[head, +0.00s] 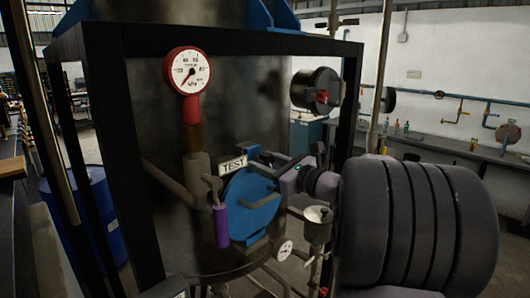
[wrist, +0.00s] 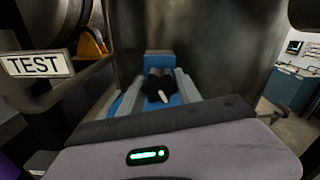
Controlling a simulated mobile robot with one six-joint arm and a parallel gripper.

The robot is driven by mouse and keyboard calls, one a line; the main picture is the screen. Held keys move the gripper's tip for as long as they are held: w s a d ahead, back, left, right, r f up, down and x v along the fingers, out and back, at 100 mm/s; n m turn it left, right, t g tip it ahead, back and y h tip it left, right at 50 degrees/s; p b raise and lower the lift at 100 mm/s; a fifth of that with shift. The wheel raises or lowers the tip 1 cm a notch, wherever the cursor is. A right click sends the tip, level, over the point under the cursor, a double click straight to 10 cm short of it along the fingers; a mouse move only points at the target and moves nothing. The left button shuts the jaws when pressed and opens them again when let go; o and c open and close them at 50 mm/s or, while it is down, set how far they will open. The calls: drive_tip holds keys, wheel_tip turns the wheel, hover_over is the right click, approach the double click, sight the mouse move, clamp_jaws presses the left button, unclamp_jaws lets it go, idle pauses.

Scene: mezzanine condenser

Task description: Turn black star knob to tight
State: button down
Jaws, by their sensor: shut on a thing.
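The black star knob (wrist: 157,84) shows in the wrist view, in front of a blue bracket (wrist: 160,62), with a small white pointer on its near side. My gripper (wrist: 158,80) has its two grey fingers on either side of the knob and is shut on it. In the head view my gripper (head: 266,166) reaches in from the right to the front of the dark tank, beside the TEST label (head: 233,164). The knob cannot be made out there. No tight marking is visible.
A red-rimmed gauge (head: 188,71) stands on piping left of my gripper. A purple handle (head: 221,226) and a blue round plate (head: 250,208) are below it. A small gauge (head: 284,250) sits lower. Black frame posts (head: 112,110) flank the tank (head: 250,80).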

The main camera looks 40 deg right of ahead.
drive_tip(key=m+p, duration=0.3)
drive_tip(key=shift+r, duration=0.2)
drive_tip(key=shift+f+m+p, duration=0.1)
drive_tip(key=shift+m+p, duration=0.9)
drive_tip(key=shift+p, duration=0.15)
drive_tip(key=shift+a+f+m, duration=0.1)
drive_tip(key=shift+m, duration=0.2)
drive_tip(key=c, duration=0.8)
unclamp_jaws()
drive_tip(key=shift+c, duration=0.2)
drive_tip(key=s+d, duration=0.1)
drive_tip(key=s, duration=1.6)
drive_tip(key=shift+s+d+b, duration=0.2)
drive_tip(key=shift+s+b, duration=0.05)
drive_tip(key=shift+b, duration=0.2)
